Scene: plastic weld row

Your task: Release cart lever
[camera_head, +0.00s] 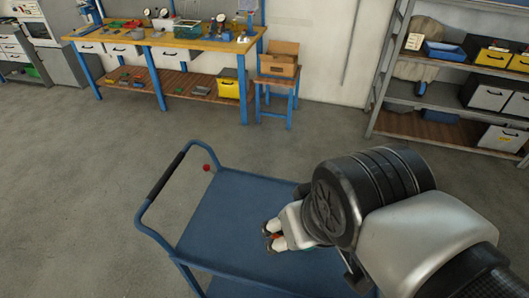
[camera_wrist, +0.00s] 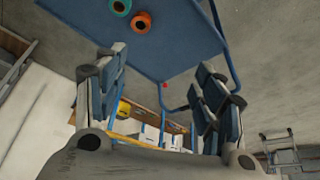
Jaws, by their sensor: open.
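The cart (camera_head: 225,220) is blue, with a flat top and a tubular push handle (camera_head: 167,177) with a dark grip at its left end. A small red ball knob (camera_head: 207,168), likely the lever's end, stands at the cart's far left corner. In the wrist view, the red knob (camera_wrist: 165,86) appears between the fingers of my gripper (camera_wrist: 160,62), beyond them and apart from them. My gripper is open and empty. In the head view my arm hides part of it, and its pale fingers (camera_head: 271,236) are over the cart top, right of and nearer than the knob.
A teal ring (camera_wrist: 121,6) and an orange ring (camera_wrist: 141,22) lie on the cart top. A workbench (camera_head: 170,42) with tools stands at the back, beside a small stand with cardboard boxes (camera_head: 279,60). A shelf rack (camera_head: 440,98) stands at right. The floor left of the cart is clear.

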